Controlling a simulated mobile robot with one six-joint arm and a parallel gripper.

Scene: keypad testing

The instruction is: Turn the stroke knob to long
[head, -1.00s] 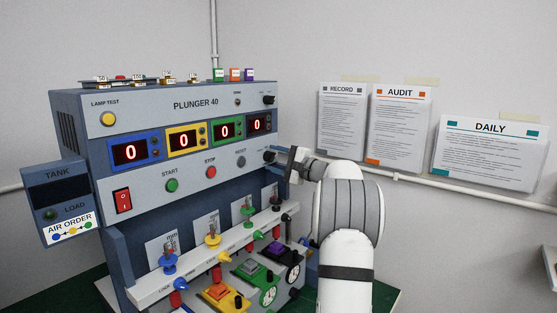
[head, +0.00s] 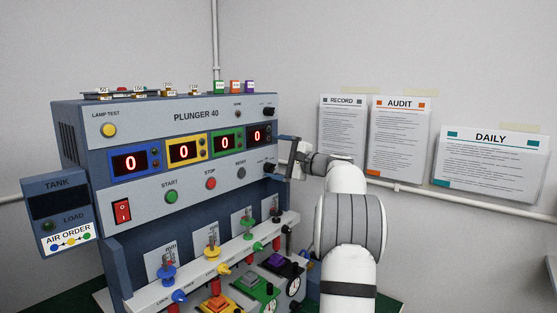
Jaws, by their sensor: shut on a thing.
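A machine marked PLUNGER 40 (head: 196,115) stands at left with a blue-grey front. Two black knobs are at the right edge of its front panel: an upper knob (head: 268,111) and a lower knob (head: 269,168). Their labels are too small to read, so I cannot tell which is marked stroke or where a pointer sits. My gripper (head: 281,160) is at the panel's right edge, beside the lower knob, and is shut on it. The fingertips and their contact with the knob are hard to make out.
START (head: 171,197), STOP (head: 210,183) and RESET (head: 241,173) buttons sit left of the lower knob. A rail (head: 225,262) with coloured plungers runs below. Papers (head: 400,140) hang on the wall at right. My arm covers part of the bench's right side.

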